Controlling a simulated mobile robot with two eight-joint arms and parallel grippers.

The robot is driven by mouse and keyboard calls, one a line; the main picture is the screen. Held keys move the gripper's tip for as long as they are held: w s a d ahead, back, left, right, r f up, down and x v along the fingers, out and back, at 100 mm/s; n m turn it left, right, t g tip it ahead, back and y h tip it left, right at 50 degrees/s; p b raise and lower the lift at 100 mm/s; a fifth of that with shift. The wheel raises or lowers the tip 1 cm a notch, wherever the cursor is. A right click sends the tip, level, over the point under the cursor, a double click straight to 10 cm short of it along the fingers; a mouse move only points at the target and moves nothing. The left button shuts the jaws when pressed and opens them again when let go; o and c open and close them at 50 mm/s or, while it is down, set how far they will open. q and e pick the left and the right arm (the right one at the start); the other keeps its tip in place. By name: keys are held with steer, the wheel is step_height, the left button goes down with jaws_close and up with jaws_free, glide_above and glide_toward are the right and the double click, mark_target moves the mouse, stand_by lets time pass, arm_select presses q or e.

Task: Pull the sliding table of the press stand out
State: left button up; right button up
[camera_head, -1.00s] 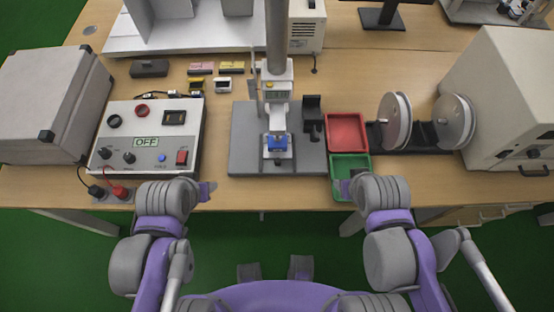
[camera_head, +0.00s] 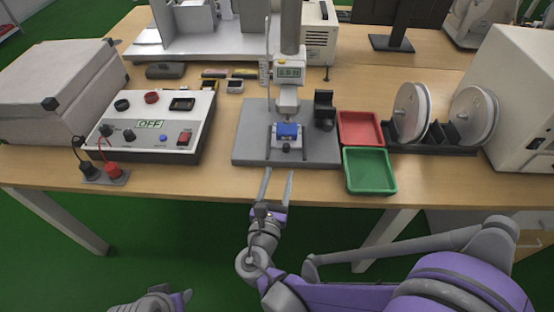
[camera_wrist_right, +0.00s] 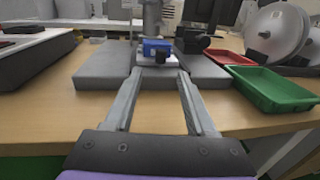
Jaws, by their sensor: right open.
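The press stand (camera_head: 238,140) has a grey base and a column near the middle of the bench. My right gripper (camera_head: 278,172) is open and empty at the bench's front edge, pointing at the knob. In the right wrist view, the fingers (camera_wrist_right: 162,75) spread on either side below the knob (camera_wrist_right: 161,58), apart from it. Part of my left arm shows at bottom left; its fingers are not visible.
A green tray (camera_head: 369,184) and a red tray (camera_head: 377,128) stand right of the base. A control box (camera_head: 120,150) reading OFF is at left. Spools (camera_head: 412,112) stand farther right. The bench front (camera_head: 220,180) before the stand is clear.

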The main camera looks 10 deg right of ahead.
mark_target(286, 150)
steer(key=x, duration=1)
steer(key=shift+w+d+b, duration=0.25)
steer(key=shift+w+b, duration=0.05)
steer(key=shift+b, duration=0.05)
jaws_close()
stand_by(0.9)
